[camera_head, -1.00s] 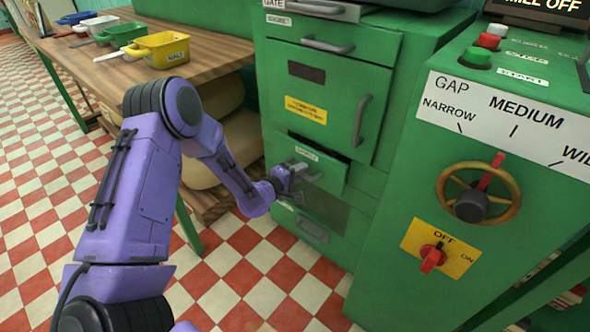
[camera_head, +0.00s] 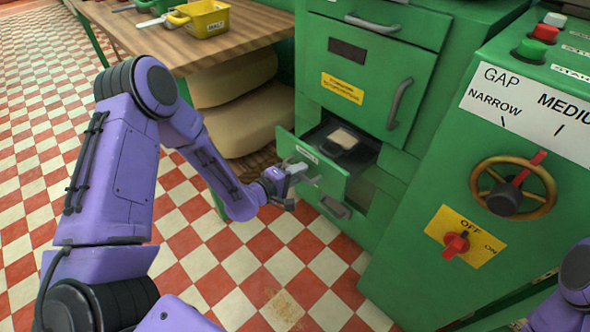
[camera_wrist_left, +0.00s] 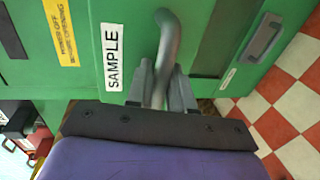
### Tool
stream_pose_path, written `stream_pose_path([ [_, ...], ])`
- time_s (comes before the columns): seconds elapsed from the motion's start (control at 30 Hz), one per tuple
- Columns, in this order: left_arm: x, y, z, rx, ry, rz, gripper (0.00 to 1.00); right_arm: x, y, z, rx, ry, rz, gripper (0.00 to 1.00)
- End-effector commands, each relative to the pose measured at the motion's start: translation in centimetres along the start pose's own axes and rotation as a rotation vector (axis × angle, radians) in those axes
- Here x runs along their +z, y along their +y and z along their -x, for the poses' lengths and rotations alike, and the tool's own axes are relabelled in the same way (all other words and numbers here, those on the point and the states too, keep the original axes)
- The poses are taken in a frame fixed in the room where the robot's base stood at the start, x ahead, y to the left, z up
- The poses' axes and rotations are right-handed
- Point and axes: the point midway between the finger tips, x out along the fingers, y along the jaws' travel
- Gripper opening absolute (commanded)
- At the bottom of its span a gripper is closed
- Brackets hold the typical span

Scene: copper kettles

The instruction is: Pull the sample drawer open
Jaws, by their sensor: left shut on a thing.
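The green sample drawer (camera_head: 318,170) stands partly pulled out of the green cabinet in the head view. A pale item (camera_head: 343,138) on a dark holder shows inside it. Its front bears a white SAMPLE label, clear in the left wrist view (camera_wrist_left: 113,57). My left gripper (camera_head: 300,176) is at the drawer front, its fingers shut around the grey bar handle (camera_wrist_left: 165,42). In the left wrist view the left gripper (camera_wrist_left: 160,85) has one finger on each side of the handle. My right gripper is not in view; only a bit of purple arm shows at the lower right.
A closed cabinet door (camera_head: 365,85) is above the drawer, and a lower handle (camera_head: 335,207) is below it. The machine with a brass wheel (camera_head: 512,188) and red switch (camera_head: 456,243) stands right. A wooden table (camera_head: 235,45) is left. Checkered floor in front is clear.

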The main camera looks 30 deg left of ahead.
Motion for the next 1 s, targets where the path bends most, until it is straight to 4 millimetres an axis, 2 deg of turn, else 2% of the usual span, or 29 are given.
stream_pose_path([
  [0.2, 0.0, 0.0, 0.0, -0.001, 0.0, -0.001, 0.0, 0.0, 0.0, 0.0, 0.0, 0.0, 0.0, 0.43],
  [0.23, 0.0, 0.0, 0.0, -0.001, 0.001, -0.001, 0.28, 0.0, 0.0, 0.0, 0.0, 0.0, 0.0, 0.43],
  [0.27, 0.0, 0.0, 0.0, -0.001, 0.001, -0.001, 0.37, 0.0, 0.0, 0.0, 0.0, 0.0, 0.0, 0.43],
  [0.53, -0.1, 0.0, 0.0, 0.0, 0.001, 0.0, 0.37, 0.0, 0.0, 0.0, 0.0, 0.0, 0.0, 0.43],
  [0.63, -0.1, 0.1, 0.8, 0.0, 0.003, 0.0, 0.37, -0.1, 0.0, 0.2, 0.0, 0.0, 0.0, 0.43],
  [1.0, -0.1, 0.2, 8.9, -0.001, 0.002, 0.001, 0.37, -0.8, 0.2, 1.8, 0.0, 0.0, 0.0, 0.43],
])
